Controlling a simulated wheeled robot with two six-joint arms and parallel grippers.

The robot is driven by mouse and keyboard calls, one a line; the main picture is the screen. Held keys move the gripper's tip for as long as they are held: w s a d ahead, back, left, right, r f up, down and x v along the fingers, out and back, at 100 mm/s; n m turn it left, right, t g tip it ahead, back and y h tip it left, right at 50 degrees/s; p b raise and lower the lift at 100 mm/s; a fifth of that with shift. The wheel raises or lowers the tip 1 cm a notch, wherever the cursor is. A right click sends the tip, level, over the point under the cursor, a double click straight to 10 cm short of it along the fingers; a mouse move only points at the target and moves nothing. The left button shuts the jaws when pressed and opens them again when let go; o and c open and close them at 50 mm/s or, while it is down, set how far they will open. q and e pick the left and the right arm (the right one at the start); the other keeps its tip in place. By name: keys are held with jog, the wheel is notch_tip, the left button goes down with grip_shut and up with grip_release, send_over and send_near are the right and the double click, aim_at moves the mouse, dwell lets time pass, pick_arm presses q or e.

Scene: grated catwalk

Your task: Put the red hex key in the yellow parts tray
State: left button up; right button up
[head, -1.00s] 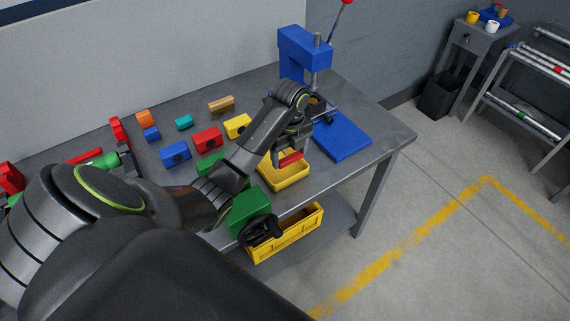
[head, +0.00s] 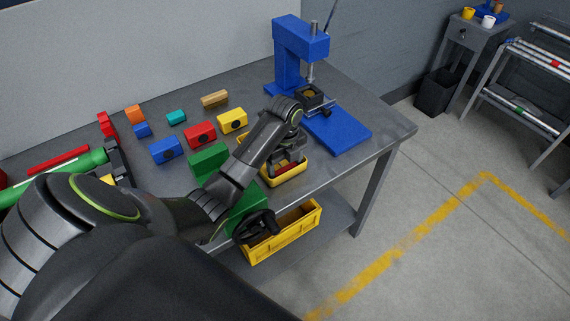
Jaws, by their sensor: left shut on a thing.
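The yellow parts tray (head: 297,173) stands near the front edge of the workbench, partly hidden by my left arm. My left gripper (head: 284,164) points down into it, its fingers within the tray's outline. It is shut on the red hex key (head: 282,169), of which only a small red piece shows low between the fingers. I cannot tell whether the key touches the tray floor.
A blue drill press (head: 298,45) with a blue base plate stands behind the tray to the right. Several coloured blocks, among them a green one (head: 209,160), lie left of the gripper. A yellow crate (head: 285,238) sits on the lower shelf.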

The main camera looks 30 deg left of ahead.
pick_arm(q)
jog(key=shift+f, duration=0.15)
jog(key=o, duration=0.7)
jog(key=shift+r, duration=0.5)
notch_tip(320, 180, up, 3)
jog(key=shift+f, duration=0.2)
notch_tip(320, 180, up, 9)
jog(key=p, duration=0.9)
jog(key=shift+f, duration=0.15)
